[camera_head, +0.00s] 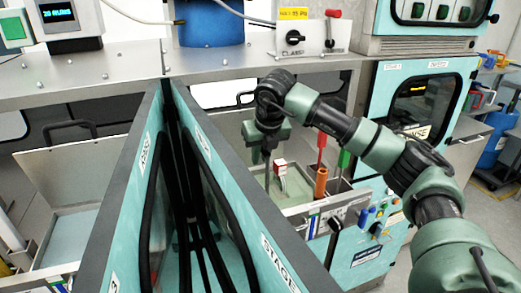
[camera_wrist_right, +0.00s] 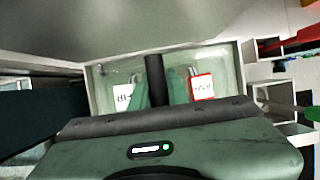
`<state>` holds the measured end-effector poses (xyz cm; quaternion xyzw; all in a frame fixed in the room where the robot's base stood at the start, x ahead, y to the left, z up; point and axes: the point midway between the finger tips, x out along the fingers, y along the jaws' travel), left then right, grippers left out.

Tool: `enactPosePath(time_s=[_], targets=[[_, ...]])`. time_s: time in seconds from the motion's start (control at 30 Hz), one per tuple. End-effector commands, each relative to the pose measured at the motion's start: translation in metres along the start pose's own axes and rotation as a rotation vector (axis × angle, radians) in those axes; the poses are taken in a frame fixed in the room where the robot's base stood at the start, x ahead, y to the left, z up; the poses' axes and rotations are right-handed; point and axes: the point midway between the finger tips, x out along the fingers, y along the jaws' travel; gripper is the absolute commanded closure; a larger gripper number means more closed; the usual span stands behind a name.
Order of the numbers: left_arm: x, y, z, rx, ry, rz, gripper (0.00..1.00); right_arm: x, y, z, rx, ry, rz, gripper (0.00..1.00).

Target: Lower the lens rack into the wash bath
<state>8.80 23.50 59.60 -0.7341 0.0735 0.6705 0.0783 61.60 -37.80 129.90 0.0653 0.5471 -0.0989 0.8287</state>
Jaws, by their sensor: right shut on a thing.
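My right gripper (camera_head: 267,153) points down over the open bath (camera_head: 312,204) right of the tall teal panels. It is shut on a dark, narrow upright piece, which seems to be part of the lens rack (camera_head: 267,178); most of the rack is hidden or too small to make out. A red-and-white tag (camera_head: 281,168) shows just right of it. In the right wrist view, a dark bar (camera_wrist_right: 155,75) stands between the fingers, above the pale bath (camera_wrist_right: 218,60). I cannot tell whether the rack touches the liquid. My left gripper is not in view.
Red, orange and green handles (camera_head: 321,165) stand close right of the bath. Tall teal panels (camera_head: 130,165) stand to its left. A metal ledge (camera_head: 220,62) with a control box (camera_head: 308,36) lies behind. Another open basin (camera_head: 70,215) is at far left.

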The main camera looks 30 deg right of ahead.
Motion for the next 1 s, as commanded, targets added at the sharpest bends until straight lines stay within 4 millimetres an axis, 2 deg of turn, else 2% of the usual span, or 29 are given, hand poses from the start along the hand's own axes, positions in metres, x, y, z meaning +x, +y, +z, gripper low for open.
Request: enactPosePath(time_s=[0.13,0.6,1.0], targets=[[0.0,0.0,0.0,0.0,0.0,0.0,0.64,0.007,0.0,-0.003,0.0,-0.002,0.001,1.0],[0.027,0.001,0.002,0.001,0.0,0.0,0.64,0.034,0.001,-0.014,-0.001,-0.004,0.001,1.0],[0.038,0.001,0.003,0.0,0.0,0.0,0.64,0.047,0.001,-0.02,-0.001,-0.005,0.001,1.0]])
